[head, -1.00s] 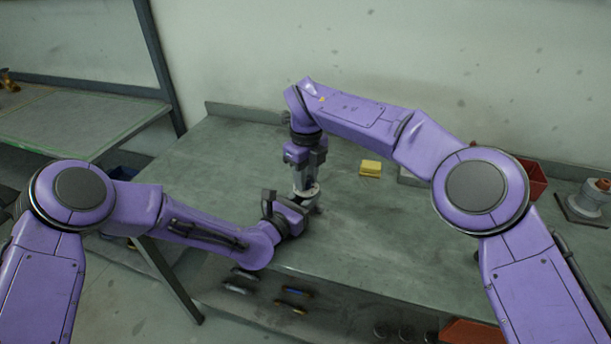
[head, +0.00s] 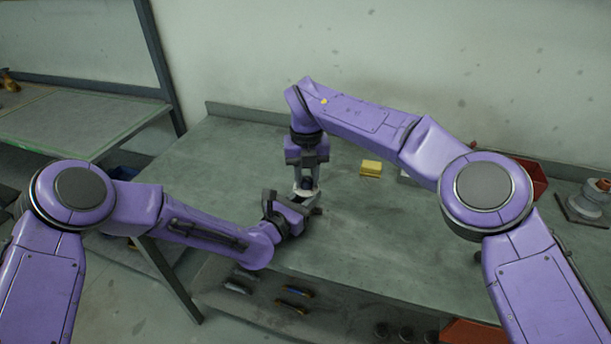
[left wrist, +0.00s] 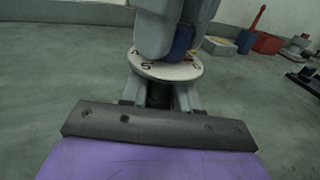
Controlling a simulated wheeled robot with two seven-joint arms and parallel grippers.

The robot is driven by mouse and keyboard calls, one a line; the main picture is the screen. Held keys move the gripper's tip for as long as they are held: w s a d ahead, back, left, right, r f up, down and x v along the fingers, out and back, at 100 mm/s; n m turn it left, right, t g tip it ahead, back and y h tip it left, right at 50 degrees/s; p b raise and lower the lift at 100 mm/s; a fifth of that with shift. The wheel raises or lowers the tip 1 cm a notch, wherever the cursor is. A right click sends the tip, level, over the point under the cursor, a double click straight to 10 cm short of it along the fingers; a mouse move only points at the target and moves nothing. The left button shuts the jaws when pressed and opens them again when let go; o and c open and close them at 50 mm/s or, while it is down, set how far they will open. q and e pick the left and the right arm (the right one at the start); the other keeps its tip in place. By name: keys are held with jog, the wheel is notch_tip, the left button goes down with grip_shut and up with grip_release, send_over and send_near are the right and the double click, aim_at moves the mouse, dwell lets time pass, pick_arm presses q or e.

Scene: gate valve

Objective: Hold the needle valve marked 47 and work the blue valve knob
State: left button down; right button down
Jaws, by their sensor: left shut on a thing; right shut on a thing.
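The needle valve's pale round dial plate (head: 303,194) shows at the middle of the bench in the head view. It also shows in the left wrist view (left wrist: 166,70), with dark marks, too partial to read as 47. My left gripper (head: 303,207) is low at the valve and shut on its body, which is mostly hidden. The blue knob (head: 306,183) stands above the plate, and a blue part of it shows in the left wrist view (left wrist: 182,40). My right gripper (head: 307,174) points down from above and is shut on the knob, its fingers hiding much of it.
A yellow block (head: 371,168) lies on the bench right of the valve. A red bin (head: 530,180) and a grey flanged part (head: 587,203) stand at the far right. Several tools lie on the shelf below the bench front. Bench left of the valve is clear.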

aim_at(307, 178)
jog(key=shift+w+m, duration=0.1)
jog(key=shift+m, duration=0.9)
jog(key=shift+d, duration=0.1)
jog(key=c, duration=0.8)
grip_release()
jog(key=shift+r, duration=0.1)
notch_tip(307, 178, up, 12)
pick_arm(q)
jog(key=c, duration=0.7)
grip_release()
jog(key=shift+c, duration=0.2)
